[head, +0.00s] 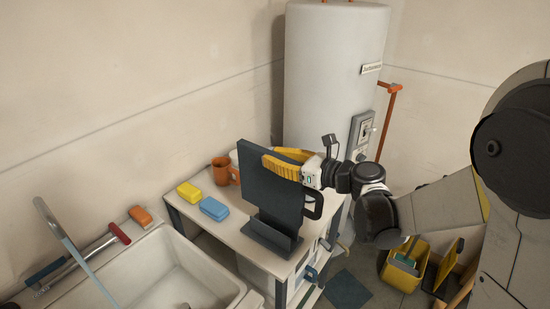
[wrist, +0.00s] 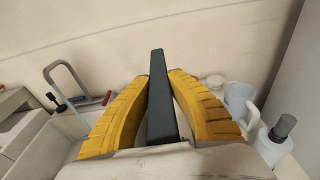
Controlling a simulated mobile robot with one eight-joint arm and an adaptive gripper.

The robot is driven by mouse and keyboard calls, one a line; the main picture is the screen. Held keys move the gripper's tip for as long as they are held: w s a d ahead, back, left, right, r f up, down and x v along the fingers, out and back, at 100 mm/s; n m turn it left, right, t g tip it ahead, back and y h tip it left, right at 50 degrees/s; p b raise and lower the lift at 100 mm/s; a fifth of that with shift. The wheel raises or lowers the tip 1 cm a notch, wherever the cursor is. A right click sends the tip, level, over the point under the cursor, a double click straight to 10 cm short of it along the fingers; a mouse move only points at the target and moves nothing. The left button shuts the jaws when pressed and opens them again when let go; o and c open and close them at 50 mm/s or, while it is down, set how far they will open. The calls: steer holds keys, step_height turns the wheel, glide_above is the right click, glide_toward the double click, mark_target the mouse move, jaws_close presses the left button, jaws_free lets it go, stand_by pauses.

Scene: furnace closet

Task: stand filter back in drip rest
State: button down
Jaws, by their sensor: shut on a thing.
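The filter is a dark flat panel (head: 268,187), standing nearly upright over the small table. My gripper (head: 288,160) has its yellow fingers closed on the panel's upper right part. In the wrist view the filter (wrist: 160,95) shows as a narrow dark edge between the two yellow fingers of my gripper (wrist: 160,100). The drip rest (head: 268,238) is a dark low holder near the table's front edge, directly below the panel. The panel's lower edge meets the rest in the picture; I cannot tell whether it is seated in the slot.
On the table (head: 205,225) lie a yellow sponge (head: 189,193) and a blue sponge (head: 214,208), with an orange mug (head: 221,171) behind. A white sink (head: 160,275) is at left. A white tank (head: 335,75) stands behind. A yellow bucket (head: 402,270) is on the floor.

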mark_target(275, 189)
steer(key=shift+f+b, duration=1.45)
steer(key=shift+f, duration=0.1)
steer(key=shift+f+b, duration=2.2)
steer(key=shift+f, duration=0.2)
steer(key=shift+f+b, duration=1.65)
steer(key=shift+f, duration=0.05)
jaws_free()
steer(key=shift+d+r, duration=0.1)
steer(key=p+v, duration=0.1)
steer(key=v, duration=1.6)
steer(key=shift+p, duration=0.35)
